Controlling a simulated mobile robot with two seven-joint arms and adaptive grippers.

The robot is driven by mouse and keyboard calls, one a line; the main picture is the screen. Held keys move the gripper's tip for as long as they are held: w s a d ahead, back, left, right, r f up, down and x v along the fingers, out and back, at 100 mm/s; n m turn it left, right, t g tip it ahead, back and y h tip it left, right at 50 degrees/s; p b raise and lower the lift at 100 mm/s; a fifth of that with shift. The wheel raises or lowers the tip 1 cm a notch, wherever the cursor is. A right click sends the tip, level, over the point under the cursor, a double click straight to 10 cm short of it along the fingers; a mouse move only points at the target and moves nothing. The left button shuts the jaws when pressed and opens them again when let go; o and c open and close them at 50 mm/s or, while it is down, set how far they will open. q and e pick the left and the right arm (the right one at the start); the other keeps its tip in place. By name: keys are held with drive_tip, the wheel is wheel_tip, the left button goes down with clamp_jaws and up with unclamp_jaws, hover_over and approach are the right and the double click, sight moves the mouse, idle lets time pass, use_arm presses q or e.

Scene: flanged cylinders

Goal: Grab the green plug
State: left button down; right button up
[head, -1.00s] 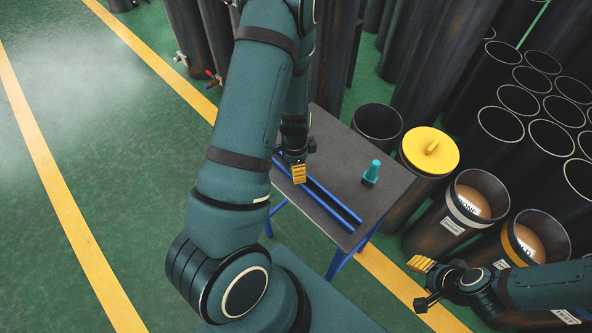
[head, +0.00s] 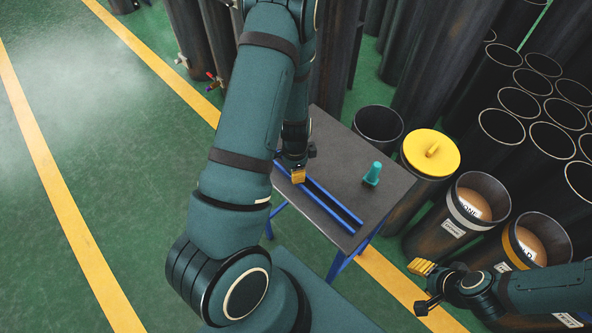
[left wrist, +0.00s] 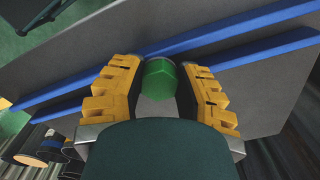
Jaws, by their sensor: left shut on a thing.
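The green plug (left wrist: 160,78) shows in the left wrist view between the yellow fingers of my left gripper (left wrist: 159,68). The gripper is shut on it, with a finger on each side. In the head view my left gripper (head: 298,176) is over the table by the blue rails, and the plug in it cannot be made out. A teal cone-like piece (head: 372,174) stands on the table to the right, apart from this gripper. My right gripper (head: 424,284) is at the lower right, away from the table; its finger opening is unclear.
The grey table (head: 335,150) carries two blue rails (head: 325,200). Right of it stand an open dark cylinder (head: 378,124), one with a yellow lid (head: 431,153) and labelled cylinders (head: 478,200). Many tall pipes crowd the back right. The green floor (head: 90,170) at left is clear.

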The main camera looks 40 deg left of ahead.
use_arm(q)
wheel_tip(320, 180, up, 10)
drive_tip(key=shift+p, duration=1.05)
